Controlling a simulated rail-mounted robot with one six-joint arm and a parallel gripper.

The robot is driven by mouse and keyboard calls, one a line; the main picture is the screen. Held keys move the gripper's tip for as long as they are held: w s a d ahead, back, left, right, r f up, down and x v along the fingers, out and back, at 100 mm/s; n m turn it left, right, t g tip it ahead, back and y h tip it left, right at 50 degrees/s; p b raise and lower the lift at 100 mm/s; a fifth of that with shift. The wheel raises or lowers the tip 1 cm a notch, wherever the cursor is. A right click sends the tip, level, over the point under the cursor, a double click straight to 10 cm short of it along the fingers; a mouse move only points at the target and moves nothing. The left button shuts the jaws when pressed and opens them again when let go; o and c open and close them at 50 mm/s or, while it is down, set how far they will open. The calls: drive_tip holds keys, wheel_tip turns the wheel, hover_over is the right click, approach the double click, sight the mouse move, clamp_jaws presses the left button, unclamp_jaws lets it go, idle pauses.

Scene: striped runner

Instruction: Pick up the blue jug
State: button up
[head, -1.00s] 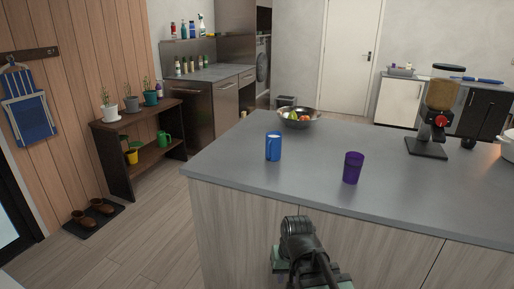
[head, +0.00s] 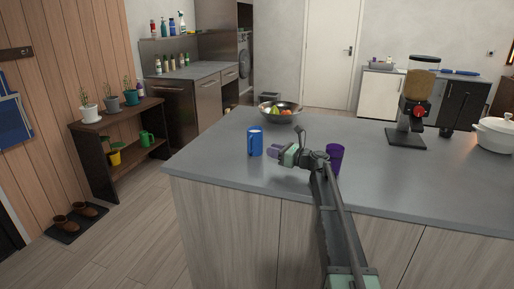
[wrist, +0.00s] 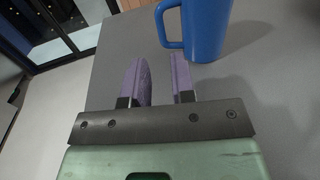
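The blue jug (head: 255,141) stands upright on the grey counter (head: 225,165), near its left end. In the wrist view the jug (wrist: 208,30) is at the top, its handle pointing left; its upper part is cut off by the frame edge. My gripper (head: 272,149) is just right of the jug in the head view. In the wrist view its purple fingers (wrist: 160,72) are apart with bare counter between them. The handle lies just beyond the fingertips, and nothing is held.
A purple cup (head: 334,158) stands to the right, partly behind my arm. A fruit bowl (head: 280,112) sits behind the jug. A coffee grinder (head: 410,115) and a white pot (head: 494,134) stand farther right. The counter's front left is clear.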

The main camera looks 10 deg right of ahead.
sight(249, 145)
drive_tip(key=x, duration=0.6)
drive_tip(key=shift+s, duration=0.1)
drive_tip(key=x, duration=0.5)
drive_tip(key=shift+f, duration=0.2)
clamp_jaws()
